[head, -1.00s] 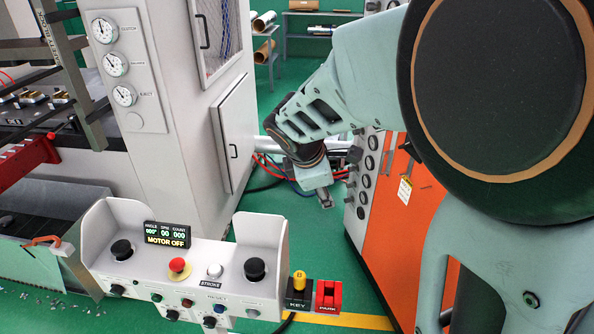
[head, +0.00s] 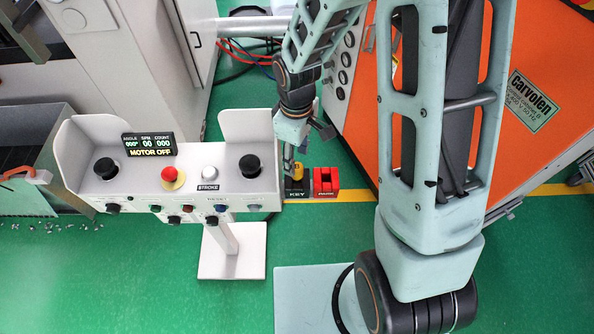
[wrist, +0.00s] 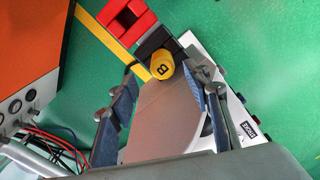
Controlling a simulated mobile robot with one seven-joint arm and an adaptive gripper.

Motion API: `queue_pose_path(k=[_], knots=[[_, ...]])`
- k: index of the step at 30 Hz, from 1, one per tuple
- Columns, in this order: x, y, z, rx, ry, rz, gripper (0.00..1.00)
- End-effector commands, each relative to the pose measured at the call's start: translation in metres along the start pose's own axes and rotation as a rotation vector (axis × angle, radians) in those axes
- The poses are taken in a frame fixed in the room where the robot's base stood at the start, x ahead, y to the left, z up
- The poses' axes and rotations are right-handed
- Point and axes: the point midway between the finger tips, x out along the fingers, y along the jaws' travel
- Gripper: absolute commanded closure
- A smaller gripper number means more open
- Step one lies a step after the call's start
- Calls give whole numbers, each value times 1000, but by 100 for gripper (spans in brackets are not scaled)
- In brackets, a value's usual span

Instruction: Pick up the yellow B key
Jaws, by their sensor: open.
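The yellow B key (head: 297,174) stands in the black KEY holder (head: 297,190) at the right end of the control console. In the wrist view the key (wrist: 162,66) shows its round top with a black B, between and just beyond my fingertips. My gripper (wrist: 165,85) is open and empty, with one finger on each side of the key's line. In the head view my gripper (head: 290,155) points down right above the key and partly covers it. I cannot tell whether a finger touches the key.
The red PARK block (head: 326,181) stands right beside the KEY holder. The white console (head: 230,194) carries black knobs, a red button (head: 171,174) and a raised side wall (head: 248,124) near my gripper. An orange cabinet (head: 450,110) stands behind. Green floor is clear in front.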

Motion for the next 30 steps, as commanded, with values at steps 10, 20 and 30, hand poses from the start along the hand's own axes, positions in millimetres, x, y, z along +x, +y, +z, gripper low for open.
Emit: queue_pose_path(k=[10,20,30], knots=[[33,-6,5,-3,-4,-2,55],[56,-4,4,-2,1,2,55],[56,-4,4,-2,0,2,74]])
